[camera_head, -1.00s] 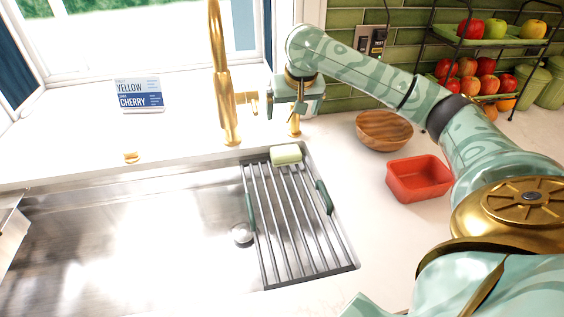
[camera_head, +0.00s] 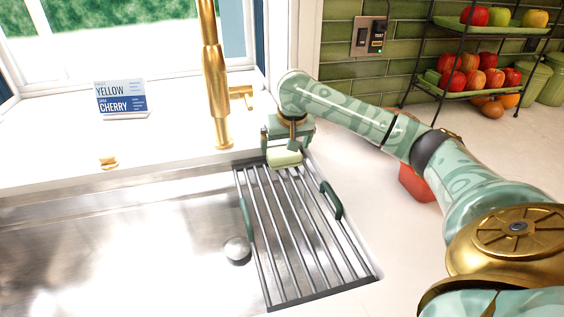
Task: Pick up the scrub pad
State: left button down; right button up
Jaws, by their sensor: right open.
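The scrub pad (camera_head: 285,159) is a pale yellow-green block. It lies at the back end of the metal drying rack (camera_head: 296,236) that spans the right part of the sink. My right gripper (camera_head: 283,150) points down directly over the pad, its fingers at or just above the pad's far side. The gripper is open; whether the fingers touch the pad I cannot tell. The pad still appears to rest on the rack. My left gripper is not in view.
The gold faucet (camera_head: 215,85) stands just left of my right gripper. A label sign (camera_head: 122,98) stands on the sill. A red container (camera_head: 415,183) is partly hidden behind my right arm. A tiered fruit rack (camera_head: 478,62) stands at the back right. The sink basin (camera_head: 120,235) is clear.

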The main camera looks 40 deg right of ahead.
aim_at(284, 152)
jog(key=b+x, duration=0.1)
jog(key=x, duration=0.1)
jog(key=b+x, duration=0.1)
jog(key=x, duration=0.1)
jog(key=shift+s+a+f, duration=0.1)
jog(key=shift+s+a, duration=0.05)
jog(key=shift+s, duration=0.1)
jog(key=shift+w, duration=0.15)
jog(key=c, duration=0.7)
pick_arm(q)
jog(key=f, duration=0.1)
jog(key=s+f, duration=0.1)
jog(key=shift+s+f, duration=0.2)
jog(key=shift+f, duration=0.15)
pick_arm(e)
jog(key=shift+c, duration=0.2)
